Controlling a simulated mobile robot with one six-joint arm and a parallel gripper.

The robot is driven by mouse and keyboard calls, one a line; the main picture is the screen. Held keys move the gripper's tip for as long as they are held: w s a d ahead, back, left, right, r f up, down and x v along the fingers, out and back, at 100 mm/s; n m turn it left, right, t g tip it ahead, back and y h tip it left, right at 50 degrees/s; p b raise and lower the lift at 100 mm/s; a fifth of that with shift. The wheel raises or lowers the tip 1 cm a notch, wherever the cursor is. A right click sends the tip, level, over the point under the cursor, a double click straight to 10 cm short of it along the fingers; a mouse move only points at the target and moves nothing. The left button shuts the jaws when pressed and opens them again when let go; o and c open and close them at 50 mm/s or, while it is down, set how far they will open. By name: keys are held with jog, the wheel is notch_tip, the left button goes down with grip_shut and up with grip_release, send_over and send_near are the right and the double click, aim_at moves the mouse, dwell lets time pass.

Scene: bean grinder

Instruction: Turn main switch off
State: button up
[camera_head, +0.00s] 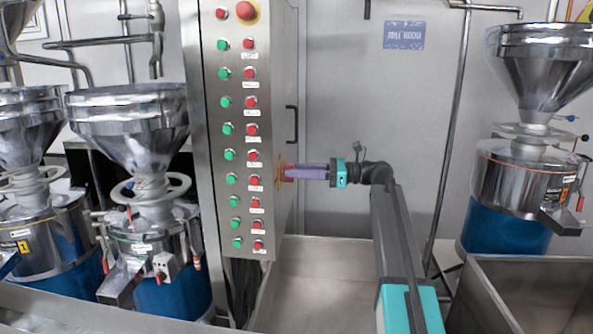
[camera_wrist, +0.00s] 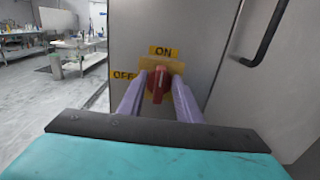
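The main switch is a red rotary knob (camera_wrist: 158,85) on a yellow plate marked ON at the top and OFF at the left. Its handle looks roughly upright, in line with ON. In the head view the red knob (camera_head: 287,173) shows on the side face of the control cabinet, partly hidden by my fingers. My gripper (camera_wrist: 159,90) has its two purple fingers on either side of the knob, with the tips close to the plate. The fingers look apart, with the knob between them; contact is not clear. My gripper also shows in the head view (camera_head: 298,171).
The steel cabinet (camera_head: 240,190) carries rows of green and red buttons and a red emergency button (camera_head: 245,10) near the top. A black door handle (camera_wrist: 268,35) is at the upper right. Grinders with hoppers (camera_head: 130,120) stand left and right (camera_head: 540,70). A steel trough (camera_head: 320,260) lies below.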

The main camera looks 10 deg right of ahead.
grip_shut()
